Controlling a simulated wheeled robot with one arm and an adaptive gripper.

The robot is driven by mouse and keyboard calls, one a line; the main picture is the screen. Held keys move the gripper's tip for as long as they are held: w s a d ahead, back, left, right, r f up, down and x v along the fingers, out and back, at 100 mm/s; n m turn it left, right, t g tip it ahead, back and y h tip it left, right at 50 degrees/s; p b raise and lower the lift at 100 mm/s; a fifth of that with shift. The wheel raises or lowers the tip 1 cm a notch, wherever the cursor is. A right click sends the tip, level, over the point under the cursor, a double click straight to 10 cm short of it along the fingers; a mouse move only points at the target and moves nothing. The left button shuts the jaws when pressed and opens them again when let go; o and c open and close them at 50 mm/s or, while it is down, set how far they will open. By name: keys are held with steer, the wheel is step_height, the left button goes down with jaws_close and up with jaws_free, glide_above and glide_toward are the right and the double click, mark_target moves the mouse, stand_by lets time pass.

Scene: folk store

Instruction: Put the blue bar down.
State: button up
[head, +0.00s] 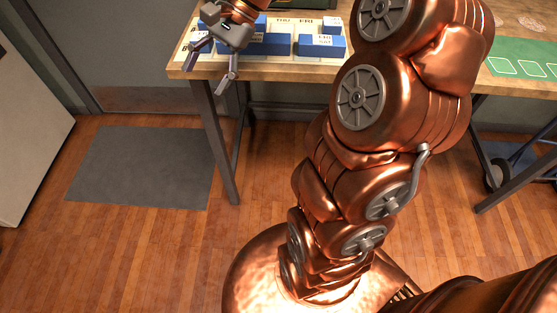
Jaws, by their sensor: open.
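Several blue bars with pale labelled faces lie on the wooden table at the top. A long blue bar (270,45) lies just right of my gripper, partly hidden by it. Another blue bar (321,47) lies further right, with a smaller blue block (333,27) behind it. I cannot tell which one the task means. My gripper (206,80) is at the table's front left corner, its fingers spread open and pointing down toward the front. Nothing shows between the fingers.
The wooden table (262,71) bears a pale sheet with printed day letters under the bars. A grey floor mat (145,165) lies at left, near a white cabinet (28,110). The wooden floor between is clear.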

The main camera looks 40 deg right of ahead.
steer(key=s+a+f+n+g+h, duration=0.1)
steer(key=s+a+f+n+h, duration=0.15)
steer(key=s, duration=0.35)
steer(key=s+a+f+n+g+h, duration=0.2)
steer(key=s+a+f+n, duration=0.15)
steer(key=s, duration=0.25)
steer(key=s+d+f+n+h, duration=0.2)
steer(key=s+n, duration=0.1)
steer(key=s, duration=0.3)
steer(key=s+d+f+n+h, duration=0.2)
steer(key=s+f+n, duration=0.1)
steer(key=s, duration=0.3)
steer(key=shift+s+d+f, duration=0.15)
steer(key=shift+d, duration=0.2)
step_height(320, 180, up, 19)
steer(key=t+p, duration=0.1)
steer(key=p, duration=1.6)
steer(key=shift+w, duration=0.3)
